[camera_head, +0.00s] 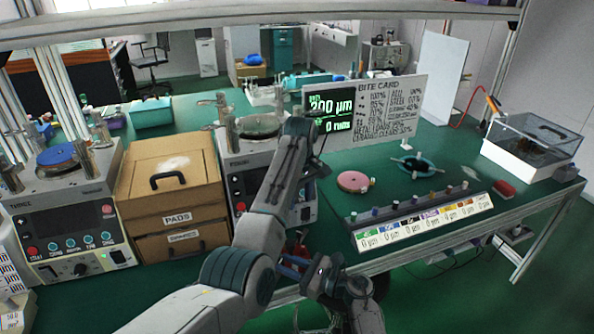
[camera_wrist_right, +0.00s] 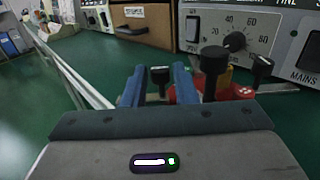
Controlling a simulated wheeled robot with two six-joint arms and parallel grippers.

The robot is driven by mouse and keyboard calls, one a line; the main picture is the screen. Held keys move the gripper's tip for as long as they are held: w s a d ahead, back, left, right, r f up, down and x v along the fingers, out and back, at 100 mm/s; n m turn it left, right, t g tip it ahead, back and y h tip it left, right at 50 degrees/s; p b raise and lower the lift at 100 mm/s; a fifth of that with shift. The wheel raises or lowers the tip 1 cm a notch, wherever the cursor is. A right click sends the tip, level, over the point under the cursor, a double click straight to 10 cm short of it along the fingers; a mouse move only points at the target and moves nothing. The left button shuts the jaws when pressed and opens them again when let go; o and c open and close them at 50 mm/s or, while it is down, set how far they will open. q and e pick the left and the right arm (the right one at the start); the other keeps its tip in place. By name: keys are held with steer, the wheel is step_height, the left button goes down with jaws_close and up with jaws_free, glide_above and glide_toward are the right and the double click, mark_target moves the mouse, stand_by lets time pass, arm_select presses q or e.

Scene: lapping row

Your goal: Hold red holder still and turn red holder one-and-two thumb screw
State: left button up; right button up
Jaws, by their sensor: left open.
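The red holder (camera_wrist_right: 243,92) shows in the right wrist view at the front of a machine, with dark upright thumb screws (camera_wrist_right: 213,70). In the head view only small red parts of the holder (camera_head: 300,247) show behind my arm. My right gripper (camera_wrist_right: 159,84) has its two blue fingers apart, with a black thumb screw (camera_wrist_right: 160,76) seen between them; I cannot tell whether they touch it. In the head view my right gripper (camera_head: 290,267) is low, beside the red parts. My left gripper (camera_head: 314,168) is higher, near the lapping machine, its fingers mostly hidden.
A lapping machine (camera_head: 262,150) stands behind my left arm. A brown drawer box (camera_head: 170,190) and another machine (camera_head: 70,210) stand to the left. A labelled strip (camera_head: 424,222), a pink disc (camera_head: 353,181) and a clear-lidded case (camera_head: 530,145) lie to the right on the green bench.

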steer(key=o, duration=0.3)
